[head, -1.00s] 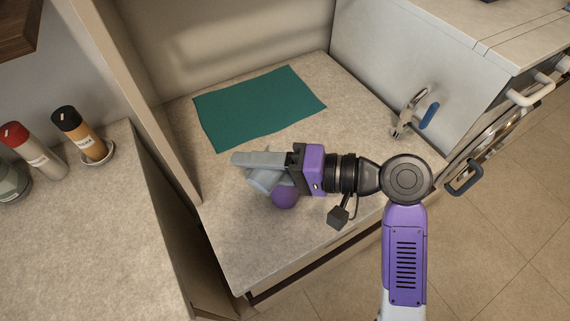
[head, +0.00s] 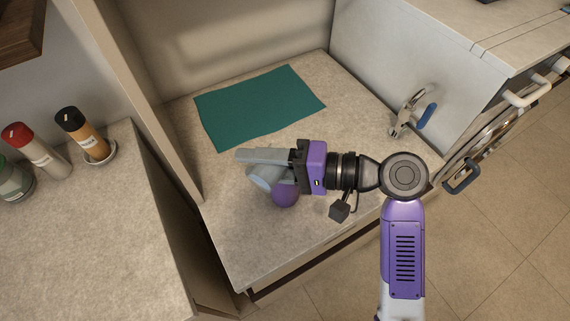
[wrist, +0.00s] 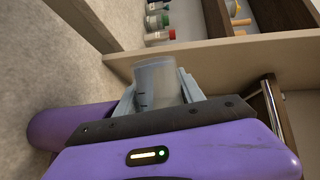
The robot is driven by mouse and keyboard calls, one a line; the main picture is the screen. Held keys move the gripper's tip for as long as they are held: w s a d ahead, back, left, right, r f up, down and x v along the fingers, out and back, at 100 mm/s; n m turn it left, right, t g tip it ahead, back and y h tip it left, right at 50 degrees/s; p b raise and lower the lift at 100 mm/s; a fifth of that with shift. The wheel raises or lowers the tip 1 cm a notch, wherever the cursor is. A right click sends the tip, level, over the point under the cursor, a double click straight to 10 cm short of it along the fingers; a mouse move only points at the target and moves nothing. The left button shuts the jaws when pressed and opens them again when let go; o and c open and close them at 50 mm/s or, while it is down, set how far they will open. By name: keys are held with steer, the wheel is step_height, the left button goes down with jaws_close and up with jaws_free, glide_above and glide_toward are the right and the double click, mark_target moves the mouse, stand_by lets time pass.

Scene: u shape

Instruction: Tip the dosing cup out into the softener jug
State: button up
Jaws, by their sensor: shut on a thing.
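My gripper (head: 262,168) is over the counter in the head view, its jaws shut on the pale, translucent dosing cup (head: 260,178). In the wrist view the cup (wrist: 158,82) sits between the grey fingers (wrist: 165,98), with dark marks on its side. The cup is tilted over. A rounded purple thing (head: 286,196) shows just below the gripper in the head view, and as a purple cylinder (wrist: 65,127) at the left of the wrist view. It may be the softener jug; its mouth is hidden. I cannot tell what is in the cup.
A teal cloth (head: 260,105) lies on the counter (head: 270,245) behind the gripper. On the left counter stand an orange bottle (head: 85,133), a red-capped bottle (head: 38,150) and a jar (head: 14,180). A wall panel borders the left.

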steer(key=shift+w+d+r+m+y+p, duration=0.1)
steer(key=shift+w+r+m+y+p, duration=0.2)
steer(key=shift+m+p, duration=0.45)
steer(key=shift+w+d+r+m+y+p, duration=0.1)
steer(key=shift+r+m+y+p, duration=0.3)
steer(key=shift+m+p, duration=0.4)
steer(key=shift+w+d+r+m+y+p, duration=0.1)
steer(key=shift+w+r+m+y+p, duration=0.1)
steer(key=shift+m+y+p, duration=0.5)
stand_by(1.8)
steer(key=shift+w+d+r+m+p, duration=0.15)
steer(key=shift+w+r+m+p, duration=0.05)
steer(key=shift+m+p, duration=0.45)
steer(key=shift+w+d+r+m+p, duration=0.1)
steer(key=shift+w+r+m+p, duration=0.05)
steer(key=shift+m+p, duration=0.4)
stand_by(1.0)
steer(key=shift+w+d+r+m+y, duration=0.15)
steer(key=shift+w+m+y, duration=0.2)
steer(key=shift+m, duration=0.6)
stand_by(0.8)
